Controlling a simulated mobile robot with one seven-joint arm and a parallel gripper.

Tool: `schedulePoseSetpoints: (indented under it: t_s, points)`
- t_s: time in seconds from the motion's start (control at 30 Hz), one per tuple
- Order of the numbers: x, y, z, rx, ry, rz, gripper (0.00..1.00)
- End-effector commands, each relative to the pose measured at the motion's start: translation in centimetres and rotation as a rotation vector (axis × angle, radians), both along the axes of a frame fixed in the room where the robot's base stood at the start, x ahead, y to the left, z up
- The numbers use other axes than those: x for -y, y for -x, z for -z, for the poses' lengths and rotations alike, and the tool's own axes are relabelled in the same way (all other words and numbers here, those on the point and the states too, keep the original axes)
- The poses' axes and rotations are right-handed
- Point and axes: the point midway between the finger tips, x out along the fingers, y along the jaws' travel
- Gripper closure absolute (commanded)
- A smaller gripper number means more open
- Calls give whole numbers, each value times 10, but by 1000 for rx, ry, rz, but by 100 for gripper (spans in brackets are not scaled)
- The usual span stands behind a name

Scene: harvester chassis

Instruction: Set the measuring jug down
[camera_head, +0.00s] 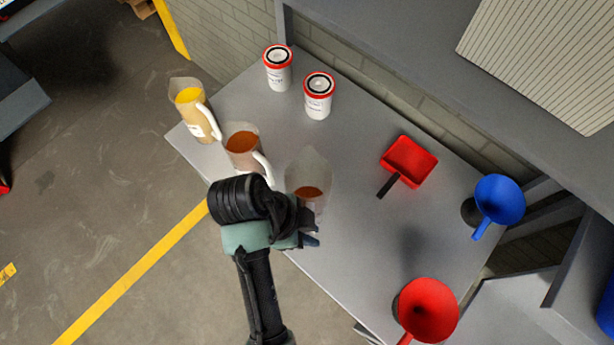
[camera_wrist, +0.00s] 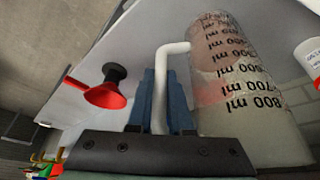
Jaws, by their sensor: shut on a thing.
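The measuring jug (camera_head: 308,175) is clear with a white handle and holds some reddish-brown liquid. It is over the front part of the grey table (camera_head: 345,240), upright or nearly so. My gripper (camera_head: 308,240) is at its near side. In the wrist view, the blue fingers of my gripper (camera_wrist: 161,85) are shut on the white handle, and the jug (camera_wrist: 240,95) with its black ml marks stands to their right. My arm hides the jug's lower part in the head view. I cannot tell whether its base touches the table.
Two more jugs, one with brown liquid (camera_head: 242,150) and one with yellow (camera_head: 195,115), stand to the left. Two white tubs (camera_head: 318,98) (camera_head: 278,72) are behind. A red scoop (camera_head: 408,162), blue funnel (camera_head: 498,200) and red funnel (camera_head: 428,310) are to the right. The table between is clear.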

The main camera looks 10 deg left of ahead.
Motion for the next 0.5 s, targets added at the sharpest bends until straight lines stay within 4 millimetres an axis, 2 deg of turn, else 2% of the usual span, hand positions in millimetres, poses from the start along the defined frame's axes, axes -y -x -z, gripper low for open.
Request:
schedulePoseSetpoints:
  t_s: [0.1, 0.33, 0.5]
  points:
    - [0, 0, 8, -2, 0, -1, 100]
    - [0, 1, 47, -3, 0, -2, 100]
    - [0, 0, 62, 1, 0, -1, 100]
